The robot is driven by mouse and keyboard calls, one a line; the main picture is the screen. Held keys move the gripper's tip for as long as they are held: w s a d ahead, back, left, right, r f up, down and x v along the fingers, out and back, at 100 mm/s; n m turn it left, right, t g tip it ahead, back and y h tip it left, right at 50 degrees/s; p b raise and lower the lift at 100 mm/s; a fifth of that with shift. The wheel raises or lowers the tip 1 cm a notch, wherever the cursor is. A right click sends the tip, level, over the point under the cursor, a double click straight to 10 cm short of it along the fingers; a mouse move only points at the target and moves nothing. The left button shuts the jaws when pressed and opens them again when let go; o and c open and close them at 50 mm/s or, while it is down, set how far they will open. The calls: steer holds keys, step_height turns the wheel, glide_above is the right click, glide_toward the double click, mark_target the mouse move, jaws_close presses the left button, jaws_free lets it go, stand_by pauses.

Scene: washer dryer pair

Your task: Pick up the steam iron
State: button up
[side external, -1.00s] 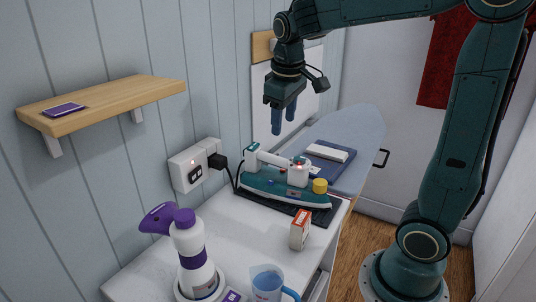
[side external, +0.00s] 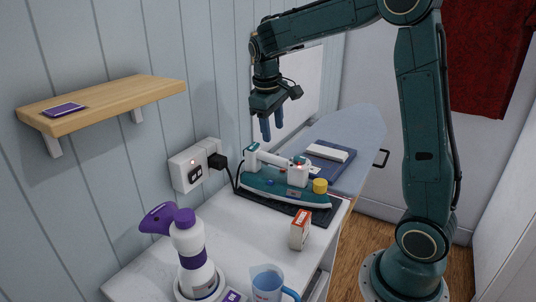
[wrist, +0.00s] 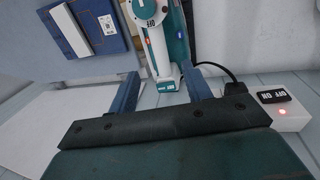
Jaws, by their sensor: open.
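The steam iron (side external: 287,190) is teal and white and lies on a dark mat (side external: 312,214) on the white worktop. Its white handle with teal ends runs along the top. Part of the iron (wrist: 158,48) also shows at the top of the wrist view, beyond the fingertips. My gripper (side external: 273,127) is open and empty, fingers pointing down, above the iron and apart from it.
A wall socket (side external: 195,166) with a black plug and cord is left of the iron. A yellow cap (side external: 320,185), a small box (side external: 300,230), a purple-and-white spray bottle (side external: 192,255) and a measuring jug (side external: 268,284) stand nearby. An ironing board (side external: 350,130) holds folded blue cloth (side external: 328,162).

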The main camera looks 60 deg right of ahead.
mark_target(275, 156)
steer(key=f, duration=0.3)
steer(key=d+f, duration=0.1)
steer(key=f, duration=0.2)
steer(key=shift+d+f, duration=0.15)
steer(key=shift+f, duration=0.2)
steer(key=shift+f, duration=0.1)
steer(key=shift+w+d+f, duration=0.1)
steer(key=shift+d+f, duration=0.1)
steer(key=shift+f, duration=0.6)
steer(key=shift+s+d+f, duration=0.1)
steer(key=shift+d+f, duration=0.05)
steer(key=shift+f, duration=0.65)
steer(key=shift+w+d+f, duration=0.1)
steer(key=shift+d+f, duration=0.1)
steer(key=shift+f, duration=0.6)
steer(key=shift+c, duration=0.4)
steer(key=shift+r, duration=0.1)
jaws_close()
